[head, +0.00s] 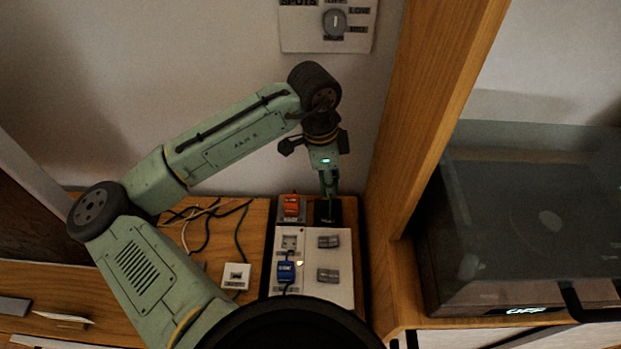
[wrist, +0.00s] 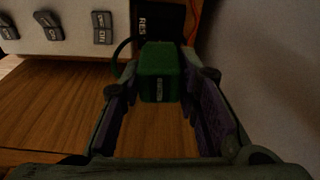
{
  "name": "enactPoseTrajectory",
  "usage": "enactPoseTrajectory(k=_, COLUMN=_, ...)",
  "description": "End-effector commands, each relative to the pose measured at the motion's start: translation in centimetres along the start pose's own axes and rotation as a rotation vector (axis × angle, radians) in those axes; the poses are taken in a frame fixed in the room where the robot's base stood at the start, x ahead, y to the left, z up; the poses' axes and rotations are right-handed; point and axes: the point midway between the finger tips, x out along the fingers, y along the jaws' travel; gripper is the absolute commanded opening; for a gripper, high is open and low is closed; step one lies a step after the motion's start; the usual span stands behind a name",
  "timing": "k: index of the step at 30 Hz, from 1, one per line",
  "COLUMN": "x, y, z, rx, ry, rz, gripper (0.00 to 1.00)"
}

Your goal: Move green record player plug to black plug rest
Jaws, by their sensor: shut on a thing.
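The green record player plug (wrist: 160,86) is between the fingertips of my gripper (wrist: 161,82) in the wrist view, and my gripper is shut on it. A dark cord loops at its left. The black plug rest (wrist: 147,22), with white lettering partly hidden by the plug, lies just beyond it. In the head view, my gripper (head: 328,190) points down at the black plug rest (head: 321,214), beside the orange plug. I cannot tell whether the green plug touches the rest.
An orange plug (head: 291,206) sits on a grey rest to the left. The white socket panel (head: 341,258) in front carries a blue plug (head: 286,271) and switches. Loose cords (head: 205,220) lie at left. A wooden post (head: 420,110) stands close at right, with the wall behind.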

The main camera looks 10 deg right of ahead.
Motion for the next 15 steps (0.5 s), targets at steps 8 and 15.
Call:
enactPoseTrajectory(k=8, x=0.08, y=0.03, z=-0.57, rx=0.074, ry=0.000, rz=0.011, gripper=0.00)
enactPoseTrajectory(k=15, x=0.04, y=0.03, z=-0.55, rx=0.072, ry=0.000, rz=0.011, gripper=0.00)
